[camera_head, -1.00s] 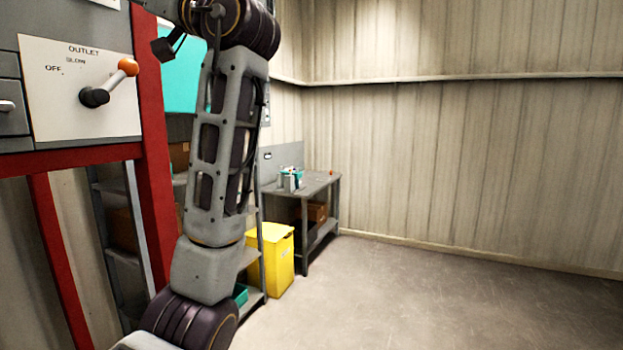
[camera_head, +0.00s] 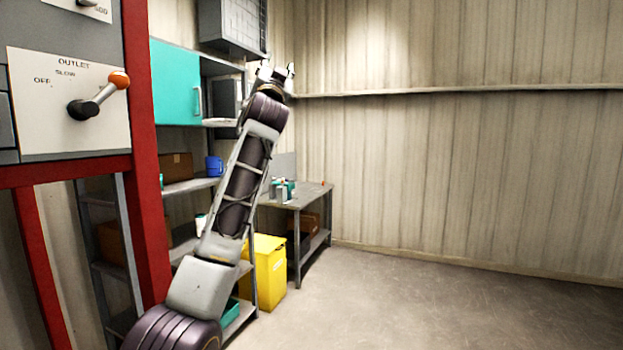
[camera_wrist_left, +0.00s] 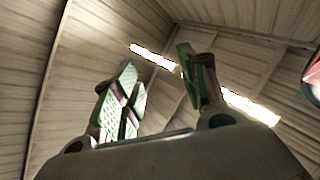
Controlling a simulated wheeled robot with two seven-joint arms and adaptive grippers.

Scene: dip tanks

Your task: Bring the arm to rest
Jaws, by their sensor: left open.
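My left arm (camera_head: 243,185) rises from the bottom of the head view, leaning slightly right. My left gripper (camera_head: 277,70) is at its top, pointing up in front of the far wall, small in this view. In the left wrist view the two fingers of the left gripper (camera_wrist_left: 160,85) stand apart with nothing between them. Behind them show the ceiling and bright strip lights (camera_wrist_left: 250,107). My right gripper is in neither view.
A red frame (camera_head: 145,170) with an outlet panel (camera_head: 70,105) and orange-tipped lever (camera_head: 98,97) stands close at left. Behind my arm are shelves with a teal cabinet (camera_head: 175,82), a yellow bin (camera_head: 270,272) and a grey workbench (camera_head: 308,196). The floor (camera_head: 420,305) at right is clear.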

